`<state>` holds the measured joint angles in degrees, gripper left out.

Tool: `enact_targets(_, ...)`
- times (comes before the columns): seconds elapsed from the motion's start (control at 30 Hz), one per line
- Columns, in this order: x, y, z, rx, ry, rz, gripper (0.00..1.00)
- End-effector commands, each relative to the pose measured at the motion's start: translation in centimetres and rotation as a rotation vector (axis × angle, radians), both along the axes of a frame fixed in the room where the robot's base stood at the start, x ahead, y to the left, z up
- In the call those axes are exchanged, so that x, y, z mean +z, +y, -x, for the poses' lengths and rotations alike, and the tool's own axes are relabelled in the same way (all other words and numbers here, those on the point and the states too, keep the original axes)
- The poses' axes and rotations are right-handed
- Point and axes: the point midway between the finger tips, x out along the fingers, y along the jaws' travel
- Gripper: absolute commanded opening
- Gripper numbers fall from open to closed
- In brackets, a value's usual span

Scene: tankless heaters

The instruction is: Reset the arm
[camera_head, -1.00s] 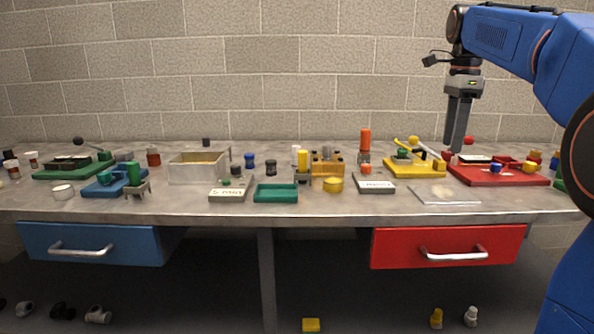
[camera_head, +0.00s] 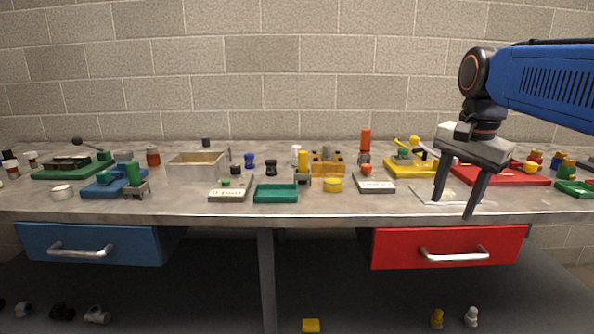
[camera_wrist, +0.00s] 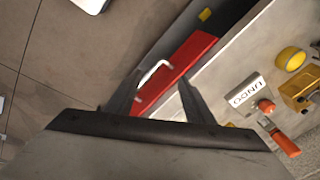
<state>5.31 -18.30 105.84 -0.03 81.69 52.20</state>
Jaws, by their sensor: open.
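My gripper (camera_head: 455,199) is open, with its two fingers spread and pointing down. In the head view it hangs at the right side of the bench, in front of the red tray and over the clear flat plate (camera_head: 425,195). Nothing is between the fingers. In the wrist view the gripper (camera_wrist: 158,92) shows both fingers apart, with the red drawer front (camera_wrist: 175,72) and its pale handle beyond them. My blue arm comes in from the right.
The metal bench (camera_head: 330,208) holds several coloured trays and parts, including a yellow tray (camera_head: 400,170), a red tray (camera_head: 515,178) and a green tray (camera_head: 275,193). A blue drawer (camera_head: 90,243) and a red drawer (camera_head: 447,246) are below. Small parts lie on the lower shelf.

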Motion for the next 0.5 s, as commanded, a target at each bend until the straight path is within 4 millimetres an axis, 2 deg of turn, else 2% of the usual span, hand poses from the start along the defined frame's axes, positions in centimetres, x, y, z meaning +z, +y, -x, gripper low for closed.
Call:
enact_targets(0.03, -1.2, 0.5, 1.6, 0.063, -0.013, 0.012, 0.48)
enact_targets(0.1, -3.0, 0.9, 3.3, 0.159, -0.033, 0.033, 0.48)
enact_targets(0.27, -7.4, 1.9, 7.3, 0.379, -0.081, 0.087, 0.48)
enact_targets(0.5, -14.7, 3.1, 13.0, 0.699, -0.146, 0.183, 0.48)
